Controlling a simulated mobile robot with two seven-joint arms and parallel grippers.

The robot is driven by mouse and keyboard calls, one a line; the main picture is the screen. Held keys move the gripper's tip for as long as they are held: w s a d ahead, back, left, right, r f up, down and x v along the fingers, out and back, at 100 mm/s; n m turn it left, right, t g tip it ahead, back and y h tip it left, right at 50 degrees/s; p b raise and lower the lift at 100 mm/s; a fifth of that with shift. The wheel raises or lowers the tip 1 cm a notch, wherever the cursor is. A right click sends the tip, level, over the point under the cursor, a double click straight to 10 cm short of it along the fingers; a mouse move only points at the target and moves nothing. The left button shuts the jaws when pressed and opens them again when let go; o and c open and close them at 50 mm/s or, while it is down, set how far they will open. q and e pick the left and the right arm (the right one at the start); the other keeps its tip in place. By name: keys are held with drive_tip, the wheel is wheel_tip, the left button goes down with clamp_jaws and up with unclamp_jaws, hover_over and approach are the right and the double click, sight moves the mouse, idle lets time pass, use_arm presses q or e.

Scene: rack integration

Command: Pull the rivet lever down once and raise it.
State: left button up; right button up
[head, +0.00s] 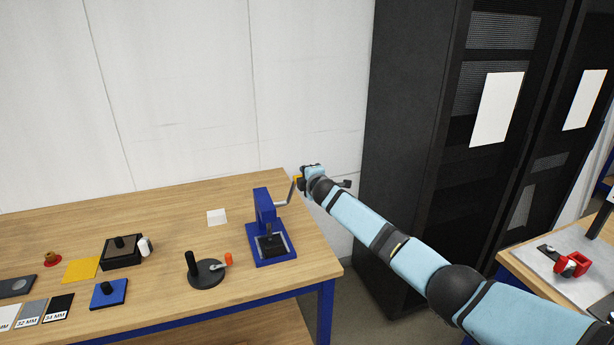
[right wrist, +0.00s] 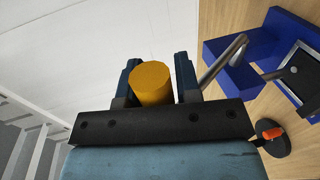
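The blue rivet press (head: 265,209) stands near the right end of the wooden table, and it also shows at the right of the right wrist view (right wrist: 235,48). Its grey metal lever (head: 289,194) rises from the press's right side to a yellow handle (right wrist: 152,82), so the lever is up. My right gripper (head: 303,180) is at the lever's upper end. In the right wrist view, the handle fills the space between its two fingers, which appear shut on it. The gripper hides most of the handle in the head view. My left gripper is not in view.
A black round base with an orange-knobbed crank (head: 206,273) stands left of the press. A white block (head: 217,217), a black fixture (head: 122,251) and a blue plate (head: 108,293) lie farther left. A black rack cabinet (head: 405,130) stands right of the table.

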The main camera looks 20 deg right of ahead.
drive_tip(key=o, duration=0.3)
drive_tip(key=shift+w+f, duration=0.15)
drive_tip(key=shift+s+d+r, duration=0.1)
drive_tip(key=shift+s+r, duration=0.1)
drive_tip(key=shift+s, duration=0.5)
drive_tip(key=shift+b+v, duration=0.6)
drive_tip(key=shift+v, duration=5.65)
